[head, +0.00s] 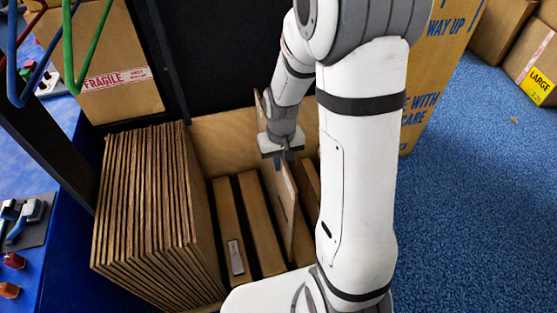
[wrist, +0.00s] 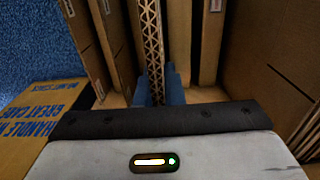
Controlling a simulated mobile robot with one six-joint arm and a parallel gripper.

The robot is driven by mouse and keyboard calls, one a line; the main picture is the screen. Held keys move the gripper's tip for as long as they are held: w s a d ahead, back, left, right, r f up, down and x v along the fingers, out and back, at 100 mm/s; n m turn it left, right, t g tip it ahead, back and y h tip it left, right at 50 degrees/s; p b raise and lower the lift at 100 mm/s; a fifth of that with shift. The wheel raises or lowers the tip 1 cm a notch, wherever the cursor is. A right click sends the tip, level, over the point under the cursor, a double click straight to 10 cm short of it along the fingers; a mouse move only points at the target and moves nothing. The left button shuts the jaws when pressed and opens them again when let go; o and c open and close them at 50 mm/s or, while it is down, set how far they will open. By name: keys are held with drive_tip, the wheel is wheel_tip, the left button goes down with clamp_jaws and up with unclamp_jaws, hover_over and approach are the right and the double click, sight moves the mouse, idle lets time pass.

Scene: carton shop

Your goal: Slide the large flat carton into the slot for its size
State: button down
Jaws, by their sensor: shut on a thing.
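My gripper (head: 281,158) is shut on the top edge of an upright flat carton (head: 285,212). In the wrist view, my blue fingertips (wrist: 158,88) pinch its corrugated edge (wrist: 152,40) from both sides. The carton stands within an open-topped brown bin (head: 220,142), its lower part between other flat cartons. One carton (head: 230,225) and another carton (head: 262,225) stand left of it, with dark gaps between them. Another carton (head: 307,190) shows on its right, partly hidden by my arm. I cannot tell whether the held carton's bottom touches the floor of its slot.
A thick row of flat cartons (head: 150,210) fills the left side. A FRAGILE box (head: 110,70) stands behind at the left. A box with blue print (head: 435,70) stands at the right, before blue carpet (head: 480,180).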

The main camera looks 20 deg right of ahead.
sight(280, 202)
drive_tip(key=shift+f+b, duration=7.75)
drive_tip(key=shift+f, duration=2.8)
drive_tip(key=c, duration=1.5)
unclamp_jaws()
drive_tip(key=shift+r, duration=0.1)
